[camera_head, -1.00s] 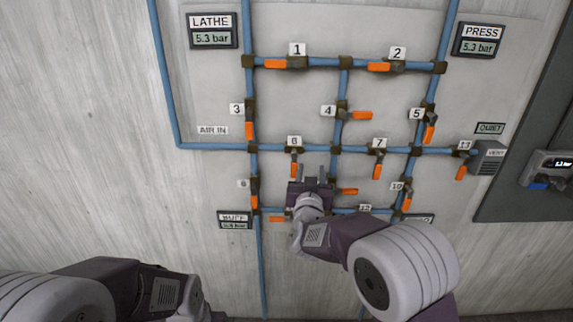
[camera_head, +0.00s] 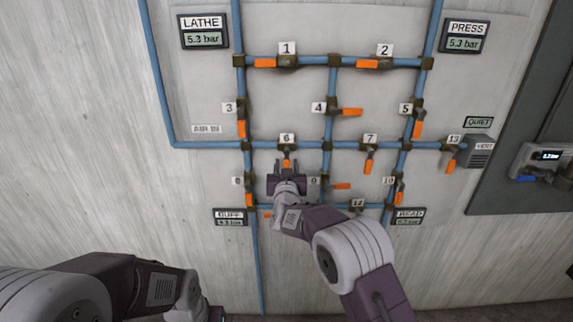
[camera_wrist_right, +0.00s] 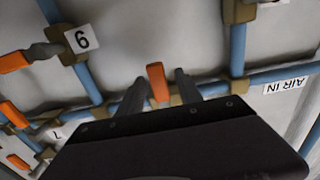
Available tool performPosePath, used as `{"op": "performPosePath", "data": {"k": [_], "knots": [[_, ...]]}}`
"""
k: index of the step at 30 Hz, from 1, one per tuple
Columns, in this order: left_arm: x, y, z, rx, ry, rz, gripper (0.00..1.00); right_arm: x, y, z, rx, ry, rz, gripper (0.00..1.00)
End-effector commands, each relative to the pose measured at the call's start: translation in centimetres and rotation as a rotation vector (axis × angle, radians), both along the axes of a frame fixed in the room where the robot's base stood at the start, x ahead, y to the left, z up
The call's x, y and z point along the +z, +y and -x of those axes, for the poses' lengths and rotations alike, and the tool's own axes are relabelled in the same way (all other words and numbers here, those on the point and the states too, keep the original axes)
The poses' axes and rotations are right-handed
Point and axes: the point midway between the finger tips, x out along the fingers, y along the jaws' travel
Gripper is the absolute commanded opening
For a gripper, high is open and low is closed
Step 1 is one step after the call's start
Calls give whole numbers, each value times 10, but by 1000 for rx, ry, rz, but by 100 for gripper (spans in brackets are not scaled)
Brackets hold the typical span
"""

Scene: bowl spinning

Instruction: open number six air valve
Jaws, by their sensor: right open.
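The number six valve sits on the middle horizontal blue pipe under its white label "6" (camera_head: 287,139). Its orange handle (camera_head: 287,163) hangs down, across the pipe. My right gripper (camera_head: 287,171) is open just below and in front of it, with a finger on each side of the handle. In the right wrist view the handle (camera_wrist_right: 157,82) stands between the two dark fingers of the gripper (camera_wrist_right: 160,84), with gaps on both sides. Contact cannot be seen.
Valve 9's orange handle (camera_head: 341,186) points right, beside my right wrist. Valve 8's handle (camera_head: 249,200) hangs at left and valve 7's (camera_head: 368,166) at right. The "LATHE" display (camera_head: 202,31) and "PRESS" display (camera_head: 464,36) both read 5.3 bar. Bare wall lies left of the pipes.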

Motion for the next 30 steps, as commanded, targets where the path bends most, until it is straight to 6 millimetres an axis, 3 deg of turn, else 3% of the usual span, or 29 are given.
{"op": "performPosePath", "data": {"k": [7, 12, 30], "knots": [[0, 0, 0, 0, 0, 0, 36, 0, 0, -2, 0, 0, 0, 42], [0, 0, 0, 0, 0, 0, 36, 0, 0, -1, 0, 0, 0, 0], [0, 0, 0, 0, 0, 0, 36, 0, 0, -1, 0, 0, 1, 0]]}}
